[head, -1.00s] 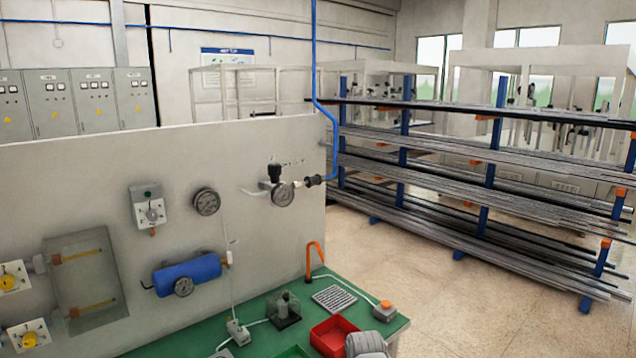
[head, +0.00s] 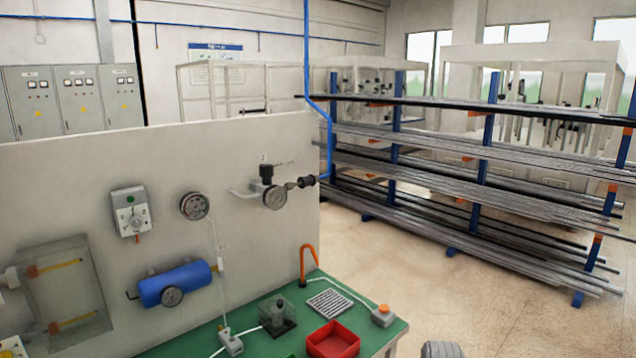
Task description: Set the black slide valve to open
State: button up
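The black slide valve (head: 307,181) is a small dark sleeve at the right end of the grey panel (head: 230,150). It sits in line between the pressure regulator with its round gauge (head: 274,197) and the blue pipe (head: 330,145). It is too small here to tell whether it is open or shut. My gripper is not in view; only a grey rounded part, likely of my arm, shows at the bottom edge right of the bench.
The green bench (head: 265,345) below the panel holds a red tray (head: 333,340), an orange hook (head: 308,262), a grille (head: 329,303) and a box with an orange button (head: 383,316). A blue cylinder (head: 177,284) is on the panel. A bar rack (head: 480,190) stands right; floor (head: 530,315) is open.

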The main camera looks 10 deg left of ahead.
aim_at(309, 180)
jog(key=z, duration=0.05)
jog(key=k, duration=1.2)
jog(key=u, duration=0.6)
jog(key=i, duration=1.1)
jog(key=z, duration=0.15)
